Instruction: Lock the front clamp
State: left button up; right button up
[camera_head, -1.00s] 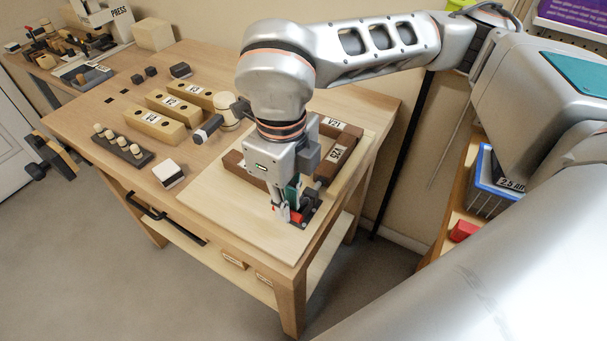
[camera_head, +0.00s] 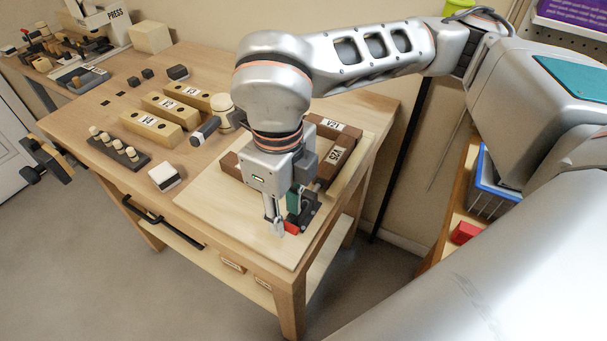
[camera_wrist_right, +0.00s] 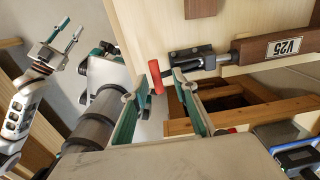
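The front clamp (camera_head: 309,207) is a dark metal toggle clamp with a red handle (camera_head: 291,227), near the front corner of the pale board (camera_head: 215,212). In the right wrist view the clamp body (camera_wrist_right: 190,58) sits beside the V25 block (camera_wrist_right: 285,47), and its red handle (camera_wrist_right: 155,77) points away from it. My right gripper (camera_head: 283,222) is at the handle. In its wrist view the fingers (camera_wrist_right: 155,87) are apart, with the handle between or just beyond the tips; contact is unclear. My left gripper (camera_wrist_right: 68,37) shows only in the wrist view, open and empty.
The brown frame, marked V21 (camera_head: 334,123), lies on the board behind my right gripper. Pale blocks (camera_head: 152,127), a pegged dark strip (camera_head: 118,149) and a black-and-white block (camera_head: 164,177) stand to the left. A blue bin (camera_head: 490,185) is at the right.

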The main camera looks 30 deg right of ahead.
jog(key=shift+r, duration=0.1)
